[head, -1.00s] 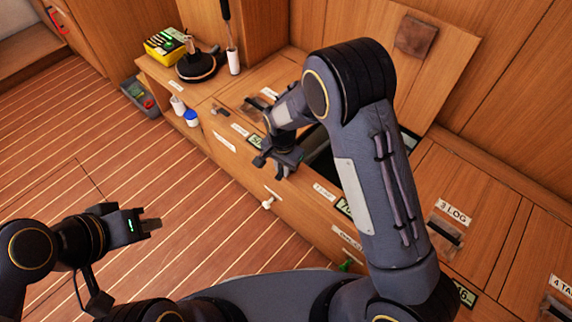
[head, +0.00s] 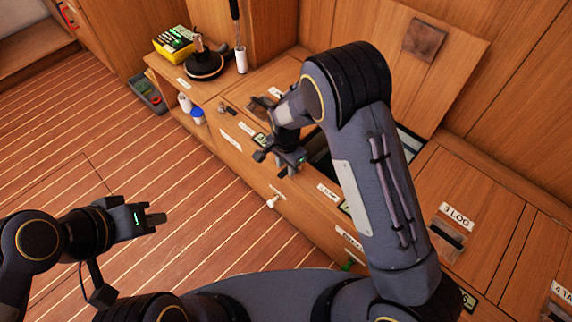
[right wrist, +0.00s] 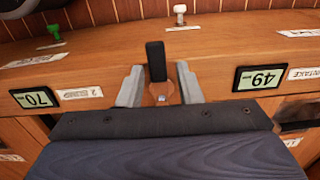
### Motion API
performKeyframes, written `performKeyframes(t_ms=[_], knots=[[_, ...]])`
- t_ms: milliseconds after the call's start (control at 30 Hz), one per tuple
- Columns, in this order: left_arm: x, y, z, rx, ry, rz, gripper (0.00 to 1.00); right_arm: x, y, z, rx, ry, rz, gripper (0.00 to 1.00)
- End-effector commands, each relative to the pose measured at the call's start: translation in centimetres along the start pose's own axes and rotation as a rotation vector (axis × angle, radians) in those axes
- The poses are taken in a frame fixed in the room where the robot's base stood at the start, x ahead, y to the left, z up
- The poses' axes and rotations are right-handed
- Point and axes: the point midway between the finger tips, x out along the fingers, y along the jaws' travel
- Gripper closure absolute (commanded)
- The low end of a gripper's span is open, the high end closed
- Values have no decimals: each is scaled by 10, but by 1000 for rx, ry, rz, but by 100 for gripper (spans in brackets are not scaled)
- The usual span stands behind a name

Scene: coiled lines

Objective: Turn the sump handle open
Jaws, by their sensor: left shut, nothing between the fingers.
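A black upright handle (right wrist: 155,60) on a copper-coloured hub stands on the wooden ledge in the right wrist view. I take it for the sump handle, next to a label (right wrist: 80,94) marked 2. My right gripper (right wrist: 158,84) is open, with its two grey fingers apart on either side of the handle's base; I cannot tell if either touches it. In the head view my right gripper (head: 287,165) is over the bench front, and the handle is hidden there. My left gripper (head: 157,218) is shut and empty above the floor at left.
A white knob (head: 272,203) and a green knob (head: 347,265) stick out of the bench front. A raised lid (head: 455,60) leans behind my right arm, by an open hatch. A yellow box (head: 173,45) and a black-based object (head: 204,66) stand on the far bench.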

Motion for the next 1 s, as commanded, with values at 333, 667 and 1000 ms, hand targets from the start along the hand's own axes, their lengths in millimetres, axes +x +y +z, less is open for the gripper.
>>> performKeyframes(t_ms=[333,667,1000], knots=[[-1,0,0,0,0,0,100,-1,1,0,-3,-1,3,60],[-16,7,-8,0,0,0,100,-52,0,0,-3,0,0,60],[-22,10,-11,0,0,0,100,-78,1,0,-2,0,3,60]])
